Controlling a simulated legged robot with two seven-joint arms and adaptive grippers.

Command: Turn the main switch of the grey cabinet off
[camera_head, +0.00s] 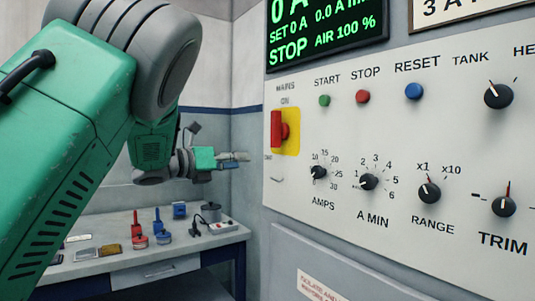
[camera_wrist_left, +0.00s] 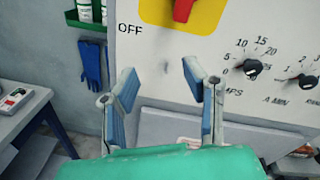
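The main switch (camera_head: 277,128) is a red handle on a yellow plate (camera_head: 292,145) at the left of the grey cabinet's panel (camera_head: 330,215). The handle stands upright, under the label MAINS ON; an OFF label sits to its lower left. In the left wrist view the red handle (camera_wrist_left: 183,10) is cut off by the top edge. My left gripper (camera_head: 240,159) is left of and lower than the switch in the head view. In the left wrist view my left gripper (camera_wrist_left: 160,80) has its fingers apart with nothing between them, below the switch. My right gripper is not seen.
Several knobs (camera_head: 368,182) and push buttons (camera_head: 362,96) lie right of the switch. A workbench (camera_head: 130,265) with padlocks and small items stands at the lower left. Blue gloves (camera_wrist_left: 92,65) hang on the back wall. A display (camera_head: 325,35) is above.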

